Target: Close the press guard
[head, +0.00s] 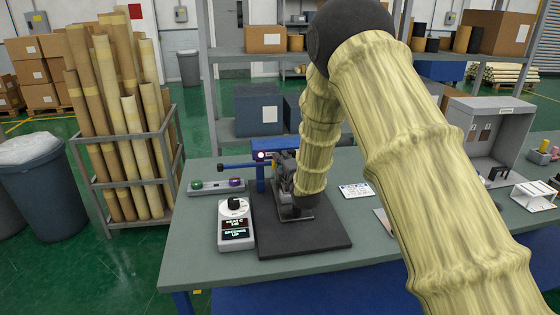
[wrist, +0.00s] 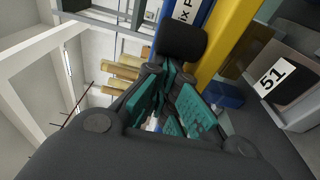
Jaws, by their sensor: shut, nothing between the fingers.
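My gripper (head: 284,158) is close in front of the press head, right of the blue upright. In the wrist view my gripper (wrist: 181,45) is shut and empty, its fingers pointing up toward the blue press face (wrist: 186,14) and a yellow bar (wrist: 231,38). I cannot tell which part is the guard or how far open it is, nor whether my fingers touch it.
A dial controller (head: 236,225) with lit displays stands left of the base plate. A strip with green and purple buttons (head: 216,187) lies behind it. A small sign (head: 356,191) and a grey booth (head: 490,140) are to the right. The bench front left is clear.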

